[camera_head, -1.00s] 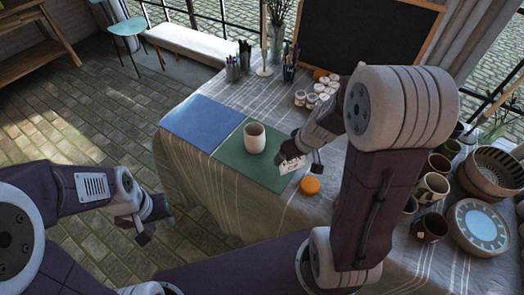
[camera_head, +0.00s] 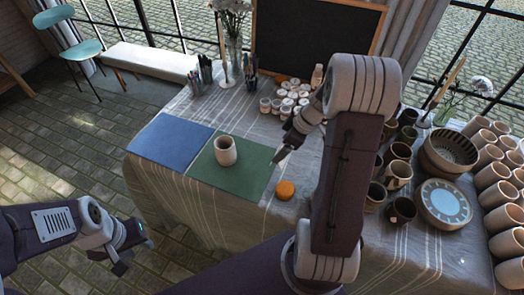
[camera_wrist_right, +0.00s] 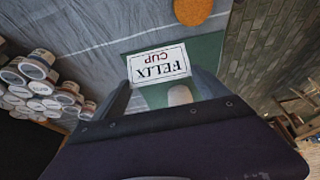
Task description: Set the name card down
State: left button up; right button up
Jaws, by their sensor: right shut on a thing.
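The name card (camera_wrist_right: 158,65) is a white rectangle reading "FELIX CUP", upside down in the right wrist view. My right gripper (camera_wrist_right: 160,82) is shut on it, with a finger at each side. In the head view my right gripper (camera_head: 280,156) is over the right part of the green mat (camera_head: 250,180); the card's face cannot be made out there. A plain cream cup (camera_head: 226,152) stands on the green mat, left of this gripper. In the wrist view the cup (camera_wrist_right: 180,95) is partly hidden behind the card and gripper. My left gripper (camera_head: 132,252) is open and empty, off the table.
A blue mat (camera_head: 170,140) lies left of the green one. A round orange sponge (camera_head: 285,189) lies near its right corner. Paint jars (camera_head: 285,100) stand behind; several cups (camera_head: 398,172), a bowl (camera_head: 448,150) and a blue-centred plate (camera_head: 445,204) fill the right.

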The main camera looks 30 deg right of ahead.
jog(key=shift+w+a+f, duration=0.15)
jog(key=shift+w+f, duration=0.9)
jog(key=shift+f, duration=0.25)
jog(key=shift+w+a+f, duration=0.2)
jog(key=shift+w+f, duration=0.9)
jog(key=shift+f, duration=0.25)
jog(key=shift+w+a+f, duration=0.15)
jog(key=shift+w+f, duration=0.9)
jog(key=shift+f, duration=0.25)
jog(key=shift+s+f, duration=0.1)
jog(key=shift+f, duration=0.05)
jog(key=o, duration=1.1)
jog(key=shift+o, duration=0.2)
jog(key=shift+r, duration=0.25)
jog(key=p+v, duration=0.1)
jog(key=v, duration=1.1)
jog(key=shift+a, duration=0.1)
jog(key=s+a+f+m+g+h, duration=0.2)
jog(key=s+a+m, duration=0.6)
jog(key=s+a, duration=0.6)
jog(key=shift+s+a+f+h, duration=0.15)
jog(key=shift+s+a+h, duration=0.2)
jog(key=shift+a, duration=0.35)
